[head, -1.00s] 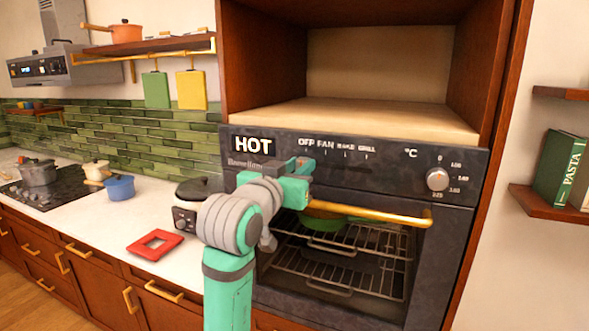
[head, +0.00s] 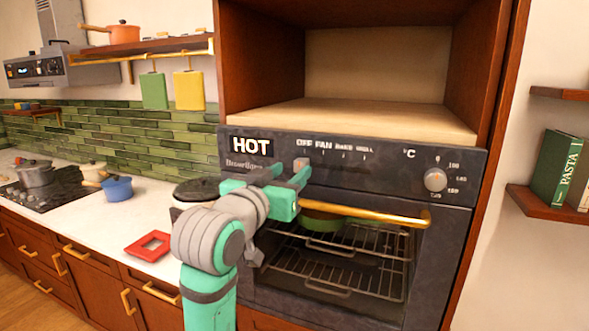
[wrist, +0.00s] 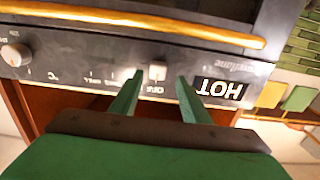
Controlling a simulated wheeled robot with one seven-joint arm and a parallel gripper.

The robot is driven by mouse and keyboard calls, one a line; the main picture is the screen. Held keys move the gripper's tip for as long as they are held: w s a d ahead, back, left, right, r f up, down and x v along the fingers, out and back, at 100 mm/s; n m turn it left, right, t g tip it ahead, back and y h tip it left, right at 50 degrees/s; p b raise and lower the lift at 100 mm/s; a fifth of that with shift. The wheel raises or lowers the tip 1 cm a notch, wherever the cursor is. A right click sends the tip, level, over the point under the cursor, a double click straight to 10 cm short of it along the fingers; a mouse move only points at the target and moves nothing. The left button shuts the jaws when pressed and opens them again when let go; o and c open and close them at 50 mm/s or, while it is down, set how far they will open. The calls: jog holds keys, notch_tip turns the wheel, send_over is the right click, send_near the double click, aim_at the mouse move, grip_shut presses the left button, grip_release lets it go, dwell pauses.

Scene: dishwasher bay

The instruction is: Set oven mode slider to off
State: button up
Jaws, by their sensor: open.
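The oven mode slider is a small pale grey knob (head: 301,163) on the dark control panel (head: 380,178). It sits under the OFF label, left of FAN, BAKE and GRILL. In the upside-down wrist view the slider knob (wrist: 157,70) lines up with the OFF mark (wrist: 156,88). My green gripper (head: 289,172) is at the panel, open. In the wrist view the gripper's fingertips (wrist: 160,78) are apart, one on each side of the knob, with visible gaps, so it grips nothing. Whether a finger touches the panel is unclear.
A white HOT display (head: 251,147) is left of the slider. A round temperature knob (head: 435,180) is at the panel's right. The gold oven door handle (head: 375,214) runs below the panel, close to my arm. An open wooden niche (head: 375,112) is above.

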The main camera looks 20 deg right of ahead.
jog(key=v, duration=0.7)
jog(key=shift+w, duration=0.1)
jog(key=w+a+f+n+t+y, duration=0.2)
jog(key=f+n, duration=0.1)
jog(key=f, duration=0.8)
jog(key=w+a+f+n+t+y, duration=0.1)
jog(key=w+a+f+n, duration=0.15)
jog(key=f, duration=0.85)
jog(key=s+a+f+n+y, duration=0.2)
jog(key=s+a+f, duration=0.15)
jog(key=f, duration=0.55)
jog(key=s+a+f+n+y, duration=0.25)
jog(key=s+f, duration=0.25)
jog(key=f, duration=0.5)
jog(key=s+a+f+n+y, duration=0.1)
jog(key=s+a+f+y, duration=0.15)
jog(key=s+f, duration=0.6)
jog(key=s+a+f+m+y, duration=0.1)
jog(key=s+f, duration=0.1)
jog(key=s, duration=1.1)
jog(key=s+a+f+m+y, duration=0.1)
jog(key=s, duration=1.3)
jog(key=shift+s+a+f+g, duration=0.25)
jog(key=shift+a+f+g, duration=0.15)
